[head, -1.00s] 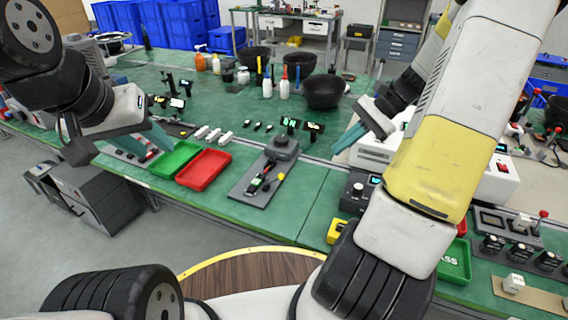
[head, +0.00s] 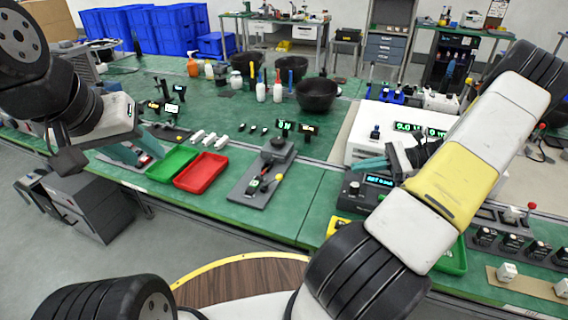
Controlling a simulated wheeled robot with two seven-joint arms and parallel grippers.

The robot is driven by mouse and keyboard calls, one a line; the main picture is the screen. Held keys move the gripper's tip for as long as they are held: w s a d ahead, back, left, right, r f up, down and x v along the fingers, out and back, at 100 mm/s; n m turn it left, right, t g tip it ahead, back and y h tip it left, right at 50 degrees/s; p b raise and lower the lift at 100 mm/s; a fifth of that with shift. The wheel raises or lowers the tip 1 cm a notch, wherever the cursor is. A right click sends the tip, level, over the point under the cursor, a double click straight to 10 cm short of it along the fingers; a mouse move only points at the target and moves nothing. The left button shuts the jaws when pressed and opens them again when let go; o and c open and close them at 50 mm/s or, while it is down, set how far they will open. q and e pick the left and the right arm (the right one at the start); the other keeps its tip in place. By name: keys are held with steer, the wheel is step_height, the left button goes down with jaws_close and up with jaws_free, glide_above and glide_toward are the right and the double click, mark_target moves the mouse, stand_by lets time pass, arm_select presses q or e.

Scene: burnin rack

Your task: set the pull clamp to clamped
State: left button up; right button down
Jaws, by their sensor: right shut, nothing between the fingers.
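A grey fixture plate (head: 240,192) lies on the green bench in the middle of the head view. A dark clamp-like mechanism with a red part (head: 277,144) stands at its far end; I take it for the pull clamp, but its exact setting is too small to tell. A small black and green part (head: 257,185) and a yellow knob (head: 279,178) are on the nearer half. My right gripper (head: 362,164) is shut and empty, right of the fixture and in front of a white instrument. My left gripper (head: 118,153) is far left, apart from the fixture; its opening is unclear.
Green (head: 172,163) and red (head: 201,172) trays lie left of the fixture. Behind are small white blocks, bottles and black bowls (head: 316,94). A white instrument (head: 370,145) with lit displays and a dark control box (head: 362,190) stand to the right.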

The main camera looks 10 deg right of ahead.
glide_toward(272, 181)
steer(key=x, duration=0.3)
stand_by(0.4)
steer(key=shift+r, duration=0.1)
steer(key=shift+w+a+r+h, duration=0.1)
steer(key=shift+a+r+h, duration=0.1)
steer(key=shift+h, duration=0.1)
